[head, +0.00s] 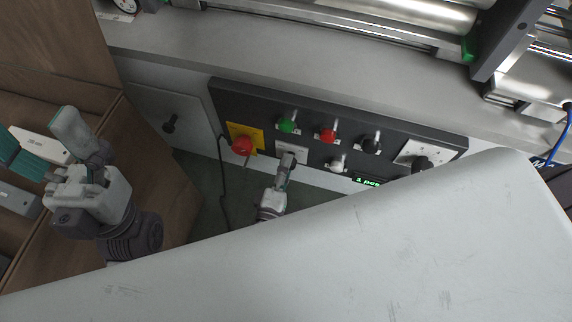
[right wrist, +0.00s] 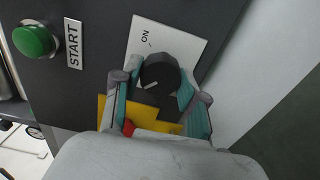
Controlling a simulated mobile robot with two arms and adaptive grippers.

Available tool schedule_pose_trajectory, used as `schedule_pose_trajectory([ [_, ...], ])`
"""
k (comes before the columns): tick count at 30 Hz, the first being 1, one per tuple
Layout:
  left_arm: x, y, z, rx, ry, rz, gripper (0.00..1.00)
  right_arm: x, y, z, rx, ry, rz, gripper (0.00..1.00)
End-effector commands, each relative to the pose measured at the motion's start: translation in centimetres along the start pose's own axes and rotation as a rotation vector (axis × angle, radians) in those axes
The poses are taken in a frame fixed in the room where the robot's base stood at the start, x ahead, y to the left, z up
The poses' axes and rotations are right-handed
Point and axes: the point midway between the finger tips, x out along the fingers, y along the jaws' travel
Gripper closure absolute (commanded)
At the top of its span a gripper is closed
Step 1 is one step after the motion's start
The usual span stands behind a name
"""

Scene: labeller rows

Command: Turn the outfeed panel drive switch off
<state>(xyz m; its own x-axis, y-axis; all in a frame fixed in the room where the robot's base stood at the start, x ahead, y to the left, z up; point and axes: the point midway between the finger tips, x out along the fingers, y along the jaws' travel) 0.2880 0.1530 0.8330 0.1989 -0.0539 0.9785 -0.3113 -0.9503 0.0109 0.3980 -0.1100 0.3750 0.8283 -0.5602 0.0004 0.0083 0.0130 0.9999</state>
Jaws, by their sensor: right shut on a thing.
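The drive switch is a black rotary knob (right wrist: 160,72) on a white plate (right wrist: 143,36) marked ON. My right gripper (right wrist: 158,98) is shut on the knob, with a teal-padded finger on each side of it. A short white mark shows on the knob; the lower part of the plate is hidden. In the head view my right gripper (head: 287,160) is at the dark outfeed panel (head: 340,112), in front of the switch plate (head: 296,148). My left gripper (head: 50,145) is open and empty at the left, away from the panel.
A red emergency button (head: 242,145) on a yellow plate is left of the switch. A green START button (head: 287,125), a red button (head: 328,134), a black knob (head: 371,145) and a white button (head: 338,163) are near. A pale surface (head: 330,250) fills the foreground.

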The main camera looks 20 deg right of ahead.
Motion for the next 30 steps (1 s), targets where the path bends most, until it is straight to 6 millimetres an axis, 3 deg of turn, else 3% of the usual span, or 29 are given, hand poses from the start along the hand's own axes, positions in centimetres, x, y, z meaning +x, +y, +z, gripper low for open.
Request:
schedule_pose_trajectory([
  [4,0.0,0.0,0.0,0.000,0.000,0.000,0.23,0.0,0.0,-0.1,-0.001,0.004,0.000,0.93],
  [5,0.0,0.0,0.0,0.000,0.000,0.000,0.23,0.0,0.0,-0.1,0.000,0.004,0.000,0.53],
  [9,0.0,0.0,0.0,0.000,0.001,0.000,0.23,0.0,0.0,-0.1,0.000,0.003,0.000,0.33],
  [20,0.2,-0.1,-0.2,0.003,0.010,-0.002,0.23,-0.5,0.0,0.0,0.000,0.001,-0.001,0.33],
  [23,0.2,-0.1,-0.1,0.002,0.007,-0.002,0.23,-1.7,-0.1,0.0,0.000,0.002,-0.003,0.33],
  [30,0.1,-0.1,-0.1,0.001,0.004,-0.001,0.23,-6.8,-0.1,-0.1,0.000,0.003,-0.004,0.33],
])
